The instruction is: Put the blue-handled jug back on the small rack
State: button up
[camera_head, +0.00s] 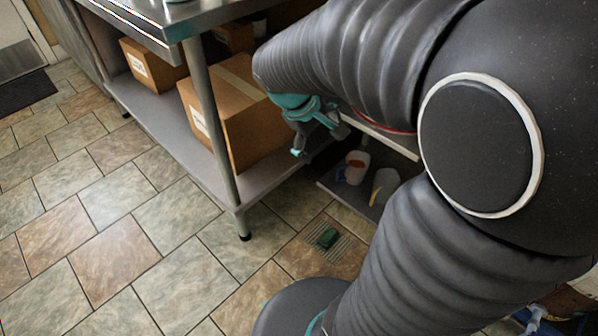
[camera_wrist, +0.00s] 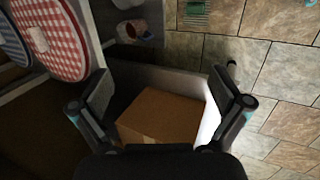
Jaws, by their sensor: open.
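My gripper (camera_head: 319,142) is open and empty under the steel table's right end. In the wrist view its fingers (camera_wrist: 163,92) stand wide apart, with nothing held between them. A white jug with an orange-brown inside (camera_head: 357,163) stands on a low dark shelf (camera_head: 352,198) at the right in the head view. A small blue part shows at its left side, perhaps its handle. The jug also shows at the top of the wrist view (camera_wrist: 127,31), apart from my fingers. A pale jug with a yellow handle (camera_head: 386,181) stands beside it. I cannot tell which structure is the small rack.
A table leg (camera_head: 212,135) stands left of my gripper. A red-checked round cover (camera_wrist: 52,38) is close at left. A green object (camera_head: 327,237) lies on a floor grate.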

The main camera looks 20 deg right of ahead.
jog(key=s+a+r+m+t+y, duration=0.4)
jog(key=s+a+r+y, duration=0.1)
jog(key=s+a, duration=0.5)
jog(key=shift+s+r+t, duration=0.3)
jog(key=shift+s+t, duration=0.1)
jog(key=shift+s, duration=0.5)
